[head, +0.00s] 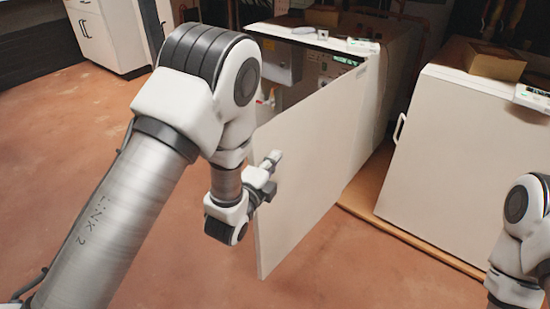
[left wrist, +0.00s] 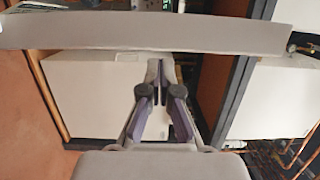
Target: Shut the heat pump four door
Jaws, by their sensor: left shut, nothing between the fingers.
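The heat pump door (head: 312,165) is a flat white panel standing partly open on its white cabinet (head: 398,75). Its free edge juts out toward the left, and its right side meets the cabinet. Part of the grey inside (head: 325,68) shows behind it. My left gripper (head: 274,160) is shut and empty, in front of the door's outer face near the free edge. I cannot tell whether it touches. In the left wrist view the shut fingers (left wrist: 157,66) point at a long pale panel (left wrist: 150,34), seemingly the door. My right gripper is out of view.
Another white unit (head: 460,150) with a handle stands closed on the right, a cardboard box (head: 494,63) on top. A wooden plinth edge (head: 415,243) runs along the floor. White cabinets (head: 100,32) stand at the back left. The reddish floor (head: 60,150) is clear.

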